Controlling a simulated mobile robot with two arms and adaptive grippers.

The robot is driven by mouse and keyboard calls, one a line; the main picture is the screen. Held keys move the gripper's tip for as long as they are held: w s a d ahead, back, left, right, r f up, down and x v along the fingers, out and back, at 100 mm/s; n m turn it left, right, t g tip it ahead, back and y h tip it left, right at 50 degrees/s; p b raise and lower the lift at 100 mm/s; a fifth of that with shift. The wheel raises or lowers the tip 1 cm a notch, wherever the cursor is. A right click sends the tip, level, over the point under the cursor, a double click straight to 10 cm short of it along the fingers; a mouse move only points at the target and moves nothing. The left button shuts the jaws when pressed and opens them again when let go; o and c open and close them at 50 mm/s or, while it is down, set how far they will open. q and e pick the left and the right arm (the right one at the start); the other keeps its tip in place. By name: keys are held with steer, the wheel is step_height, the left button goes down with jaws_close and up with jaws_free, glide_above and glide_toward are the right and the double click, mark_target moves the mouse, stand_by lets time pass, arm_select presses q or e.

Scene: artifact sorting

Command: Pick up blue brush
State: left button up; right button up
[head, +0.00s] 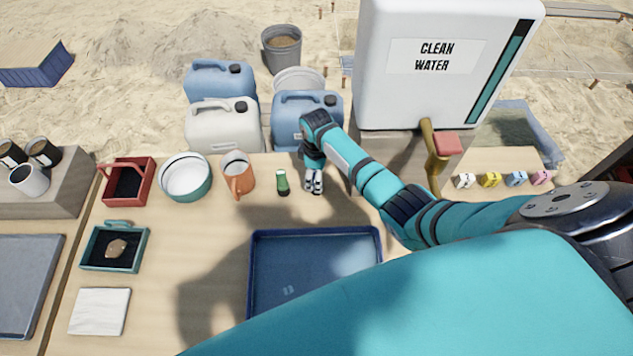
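My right gripper (314,183) points down at the back of the table, just right of a small green, dark-ended object (283,182). Its fingers are small in the picture, and I cannot tell whether they are open or shut, or whether they hold anything. I see no thing that I can clearly make out as a blue brush. A small blue item (516,179) sits in a row of small coloured items at the right, too small to identify, well away from the gripper. My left gripper is not in view.
A blue tray (265,236) lies in front of the gripper. Jerrycans (222,125) and the clean water tank (440,95) block the back. My arm hides the right front.

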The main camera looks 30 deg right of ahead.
steer(key=shift+c, duration=0.3)
jaws_close()
steer(key=shift+r, duration=0.1)
